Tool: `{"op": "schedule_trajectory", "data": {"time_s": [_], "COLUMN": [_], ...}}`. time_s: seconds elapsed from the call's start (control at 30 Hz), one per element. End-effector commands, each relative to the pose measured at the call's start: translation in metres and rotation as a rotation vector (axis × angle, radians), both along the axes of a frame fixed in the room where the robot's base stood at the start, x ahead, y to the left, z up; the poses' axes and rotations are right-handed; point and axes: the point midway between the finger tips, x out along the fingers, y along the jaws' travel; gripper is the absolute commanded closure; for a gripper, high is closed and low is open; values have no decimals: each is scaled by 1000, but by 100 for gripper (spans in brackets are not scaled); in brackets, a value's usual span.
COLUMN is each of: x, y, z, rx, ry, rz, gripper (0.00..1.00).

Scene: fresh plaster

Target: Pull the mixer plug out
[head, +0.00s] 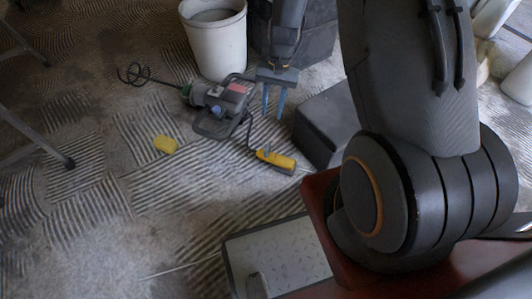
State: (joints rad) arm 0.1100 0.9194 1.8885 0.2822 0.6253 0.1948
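The mixer (215,100), grey with a red patch and a wire whisk end, lies on its side on the floor left of centre. Its dark cable runs down from the handle to a yellow connector piece (277,160) on the floor. A small dark part at the connector's left end, where the cable meets it, looks like the plug (263,153), too small to make out clearly. My gripper (273,117) points down with its two blue fingers apart and nothing visible between them. In the picture it is above the connector, right of the mixer; its height is unclear.
A white bucket (216,45) stands behind the mixer. A dark box (328,125) stands close right of the connector. Metal legs (38,148) reach in at left. The floor at lower left is clear.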

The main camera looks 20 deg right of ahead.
Motion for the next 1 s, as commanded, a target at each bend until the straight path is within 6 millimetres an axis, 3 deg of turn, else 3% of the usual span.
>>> {"op": "schedule_trajectory", "data": {"time_s": [0.03,0.1,0.2,0.3,0.4,0.77,1.0], "x": [7,13,19,22,24,17,6], "y": [-1,-2,-3,-3,-4,2,12], "z": [-41,-76,-118,-146,-162,-191,-226], "rx": [5,9,14,18,20,21,20], "ry": [18,35,56,70,78,83,83], "rz": [-24,-54,-92,-118,-133,-141,-140], "gripper": [69,69,69,69,69,69,69]}}
